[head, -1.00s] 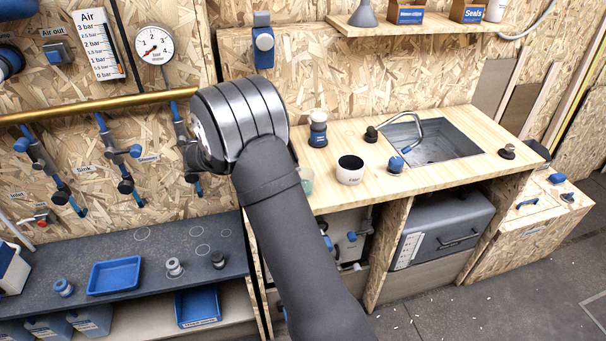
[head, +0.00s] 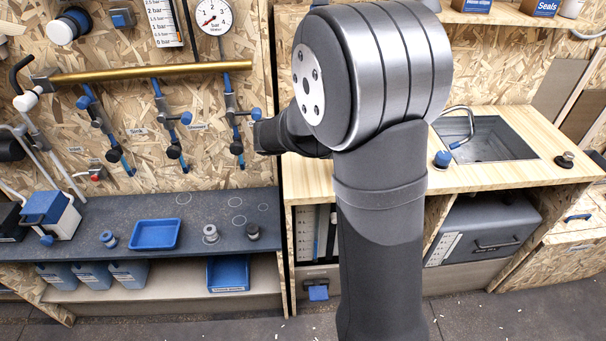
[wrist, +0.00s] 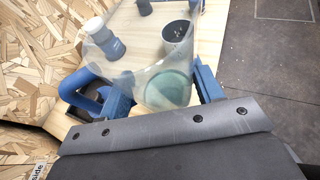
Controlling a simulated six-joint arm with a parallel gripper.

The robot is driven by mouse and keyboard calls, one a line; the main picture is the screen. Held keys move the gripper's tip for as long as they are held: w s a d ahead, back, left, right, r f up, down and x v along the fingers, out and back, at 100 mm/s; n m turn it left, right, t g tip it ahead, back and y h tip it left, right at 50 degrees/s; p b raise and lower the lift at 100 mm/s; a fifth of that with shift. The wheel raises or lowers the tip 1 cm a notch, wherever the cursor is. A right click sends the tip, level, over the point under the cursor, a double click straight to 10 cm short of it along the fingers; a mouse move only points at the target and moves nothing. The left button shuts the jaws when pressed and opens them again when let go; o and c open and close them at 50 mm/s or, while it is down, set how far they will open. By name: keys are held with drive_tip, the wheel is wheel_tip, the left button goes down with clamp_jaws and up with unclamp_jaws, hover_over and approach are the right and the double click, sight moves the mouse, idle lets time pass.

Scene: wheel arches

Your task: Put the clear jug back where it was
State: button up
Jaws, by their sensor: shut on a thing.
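The clear jug (wrist: 140,72) is see-through with a blue handle (wrist: 80,88). In the wrist view it stands between the two blue fingers of my gripper (wrist: 162,94), which is shut on it. The pale wooden counter shows through and around the jug; I cannot tell whether the jug touches it. A teal round shape shows low in the jug area; I cannot tell whether it is the jug's base or something behind. In the head view my arm hides the gripper and the jug.
In the wrist view, a white and blue bottle (wrist: 105,40) and a dark-inside cup (wrist: 177,40) stand close beyond the jug. In the head view, a sink (head: 488,145) is set in the counter. The dark shelf (head: 275,222) at left has drawn circles and a blue tray (head: 155,234).

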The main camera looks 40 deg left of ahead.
drive_tip(key=shift+s+d+r, duration=0.1)
drive_tip(key=shift+s+d, duration=0.2)
drive_tip(key=shift+d, duration=0.2)
drive_tip(key=s+a+f, duration=0.1)
drive_tip(key=a+f, duration=0.1)
drive_tip(key=a, duration=0.1)
drive_tip(key=s+a+f, duration=0.1)
drive_tip(key=a+f, duration=0.1)
drive_tip(key=a, duration=0.2)
drive_tip(key=s+a+f, duration=0.2)
drive_tip(key=a, duration=0.1)
drive_tip(key=shift+a+f, duration=0.3)
drive_tip(key=shift+f, duration=2.1)
drive_tip(key=shift+f, duration=0.15)
drive_tip(key=o, duration=1.1)
drive_tip(key=shift+c, duration=0.2)
drive_tip(key=v, duration=1.2)
